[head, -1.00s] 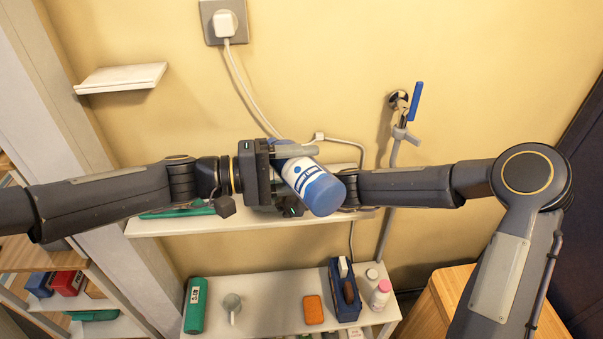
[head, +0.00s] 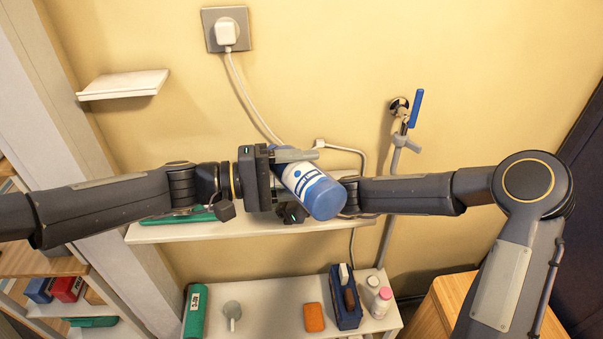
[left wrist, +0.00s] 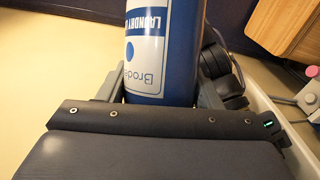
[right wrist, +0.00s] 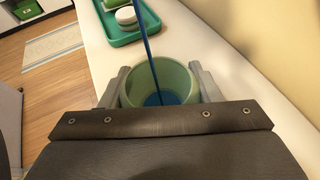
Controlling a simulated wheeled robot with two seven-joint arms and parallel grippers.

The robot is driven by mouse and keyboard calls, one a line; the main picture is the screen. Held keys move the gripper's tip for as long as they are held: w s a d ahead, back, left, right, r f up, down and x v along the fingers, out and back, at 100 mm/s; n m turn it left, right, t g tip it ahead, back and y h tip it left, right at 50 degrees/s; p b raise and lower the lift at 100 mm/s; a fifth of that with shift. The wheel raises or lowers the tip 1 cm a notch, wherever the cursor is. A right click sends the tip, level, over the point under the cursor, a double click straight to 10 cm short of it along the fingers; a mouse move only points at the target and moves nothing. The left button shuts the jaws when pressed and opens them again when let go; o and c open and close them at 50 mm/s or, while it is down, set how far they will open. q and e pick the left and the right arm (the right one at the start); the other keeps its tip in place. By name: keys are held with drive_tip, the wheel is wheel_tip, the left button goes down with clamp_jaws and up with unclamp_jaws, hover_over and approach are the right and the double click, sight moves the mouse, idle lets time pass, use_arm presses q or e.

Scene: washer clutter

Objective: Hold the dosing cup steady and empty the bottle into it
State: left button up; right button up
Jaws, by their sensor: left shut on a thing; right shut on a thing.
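The blue laundry bottle (head: 323,198) with a white label is tilted in my left gripper (head: 303,184). The left wrist view shows the bottle (left wrist: 160,50) between both fingers. The dosing cup (right wrist: 187,80), pale green and open at the top, is held upright between the fingers of my right gripper (right wrist: 158,88). A thin blue stream (right wrist: 146,45) falls into the cup, and blue liquid (right wrist: 165,99) covers its bottom. The bottle's mouth is out of sight. In the head view, the bottle and left gripper hide the cup and right fingers.
A white shelf (head: 160,233) with a green tray (head: 180,217) lies beneath the grippers. A tap (head: 402,115) is on the wall.

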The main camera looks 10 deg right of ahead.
use_arm(q)
drive_tip(key=shift+w+a+n+h, duration=0.15)
drive_tip(key=shift+w+n+h, duration=0.15)
drive_tip(key=shift+n, duration=0.5)
idle(2.7)
drive_tip(key=shift+w+r+n, duration=0.1)
drive_tip(key=shift+r+n, duration=0.3)
drive_tip(key=shift+n, duration=0.1)
idle(1.9)
drive_tip(key=shift+s+f+m, duration=0.35)
drive_tip(key=shift+s+m, duration=0.05)
drive_tip(key=shift+m, duration=0.7)
